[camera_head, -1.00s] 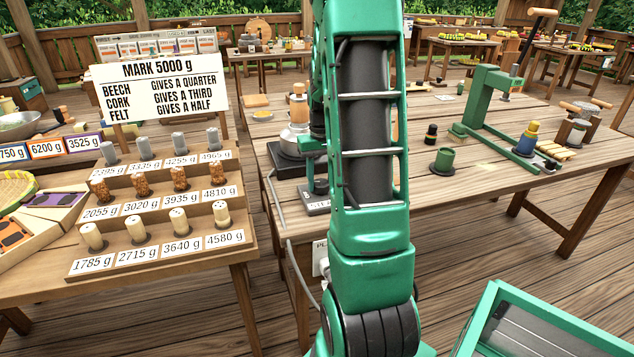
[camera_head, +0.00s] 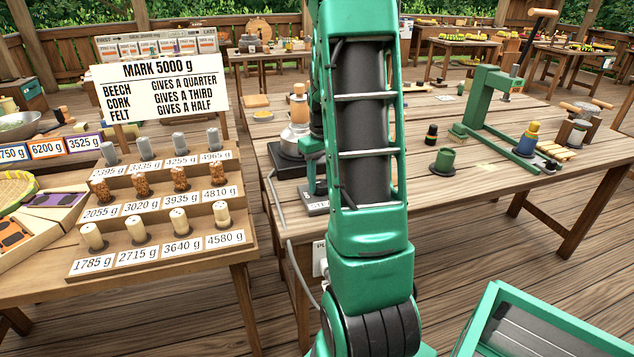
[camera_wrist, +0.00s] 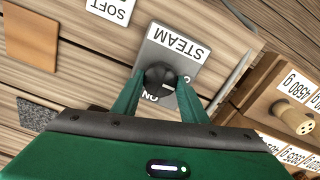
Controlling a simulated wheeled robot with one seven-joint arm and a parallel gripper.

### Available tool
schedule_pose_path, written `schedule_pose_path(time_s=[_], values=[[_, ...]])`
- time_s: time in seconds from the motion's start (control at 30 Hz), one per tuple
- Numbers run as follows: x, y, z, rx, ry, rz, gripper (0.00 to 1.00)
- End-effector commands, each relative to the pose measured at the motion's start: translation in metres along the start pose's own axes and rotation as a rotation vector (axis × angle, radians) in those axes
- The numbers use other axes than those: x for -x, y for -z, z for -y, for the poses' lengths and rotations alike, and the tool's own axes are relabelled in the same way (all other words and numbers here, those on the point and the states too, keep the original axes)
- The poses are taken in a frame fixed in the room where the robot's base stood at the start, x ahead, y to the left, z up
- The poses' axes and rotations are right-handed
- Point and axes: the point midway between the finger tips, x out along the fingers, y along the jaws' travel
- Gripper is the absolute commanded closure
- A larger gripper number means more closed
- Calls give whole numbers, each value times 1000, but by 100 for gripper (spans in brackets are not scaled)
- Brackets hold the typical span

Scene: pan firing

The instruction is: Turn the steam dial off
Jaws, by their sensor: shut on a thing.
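The steam dial (camera_wrist: 159,82) is a black knob on a grey plate labelled STEAM (camera_wrist: 172,46) in the wrist view. The plate lettering appears upside down, with an ON mark beside the knob on the near side. My gripper (camera_wrist: 157,76) has its two green fingers closed on either side of the knob. In the head view the plate (camera_head: 316,208) shows in part at the table's front left edge, and my arm hides the dial.
A stepped rack (camera_head: 150,250) of weight-marked plugs stands left of the dial, its edge close by in the wrist view. A kettle-like pot (camera_head: 297,138) stands behind. A green press (camera_head: 487,110) is on the table's right. A brown square (camera_wrist: 30,37) and SOFT label (camera_wrist: 110,8) lie nearby.

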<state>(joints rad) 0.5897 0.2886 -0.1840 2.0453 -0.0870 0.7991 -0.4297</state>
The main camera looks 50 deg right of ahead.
Motion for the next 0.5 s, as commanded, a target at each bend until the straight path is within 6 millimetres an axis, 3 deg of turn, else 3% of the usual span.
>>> schedule_pose_path(time_s=[0.07,0.1,0.13,0.5], values=[[0,3,4,13,4,-5,83],[0,3,4,13,4,-5,51],[0,3,4,12,4,-5,44],[3,1,1,3,1,-1,42]])
